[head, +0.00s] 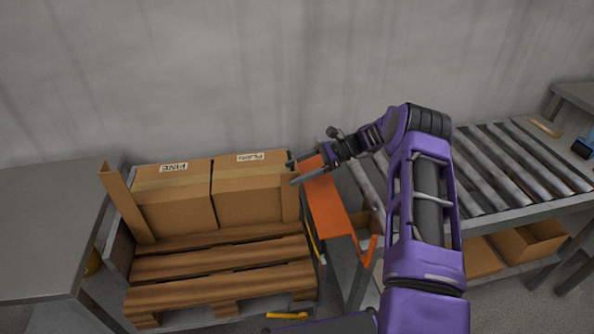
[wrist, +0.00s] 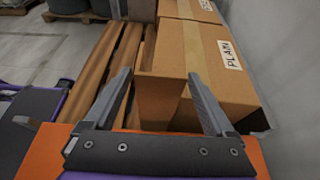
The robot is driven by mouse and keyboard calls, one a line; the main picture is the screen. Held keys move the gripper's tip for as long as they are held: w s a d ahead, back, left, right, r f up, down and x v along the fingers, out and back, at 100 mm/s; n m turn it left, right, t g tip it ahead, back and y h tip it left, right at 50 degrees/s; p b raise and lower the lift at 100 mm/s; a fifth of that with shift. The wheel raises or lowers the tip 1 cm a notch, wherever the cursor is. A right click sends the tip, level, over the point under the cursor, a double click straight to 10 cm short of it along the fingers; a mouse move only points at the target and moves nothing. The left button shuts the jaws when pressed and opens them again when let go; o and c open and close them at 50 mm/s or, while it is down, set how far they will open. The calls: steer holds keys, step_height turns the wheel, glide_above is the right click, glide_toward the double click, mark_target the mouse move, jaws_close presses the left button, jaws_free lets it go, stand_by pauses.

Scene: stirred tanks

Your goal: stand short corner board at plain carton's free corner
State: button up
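The plain carton (head: 248,190), labelled PLAIN, sits on the wooden pallet beside another carton; it also shows in the wrist view (wrist: 205,65). The short corner board (head: 290,206), brown and angled, stands upright at the plain carton's front right corner. In the wrist view the short corner board (wrist: 160,102) lies between my fingers. My gripper (head: 292,172) is open at the board's top, with a finger on either side and gaps showing between fingers and board. The board's foot is hidden from the wrist camera.
A second carton (head: 174,200) stands left of the plain one, with a taller corner board (head: 126,204) at its left corner. The pallet's front slats (head: 215,265) are bare. An orange panel (head: 328,205) and a roller conveyor (head: 500,165) lie right of the pallet. The wall is close behind.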

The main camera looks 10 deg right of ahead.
steer(key=shift+o, duration=0.2)
steer(key=shift+r, duration=0.1)
steer(key=v, duration=1.2)
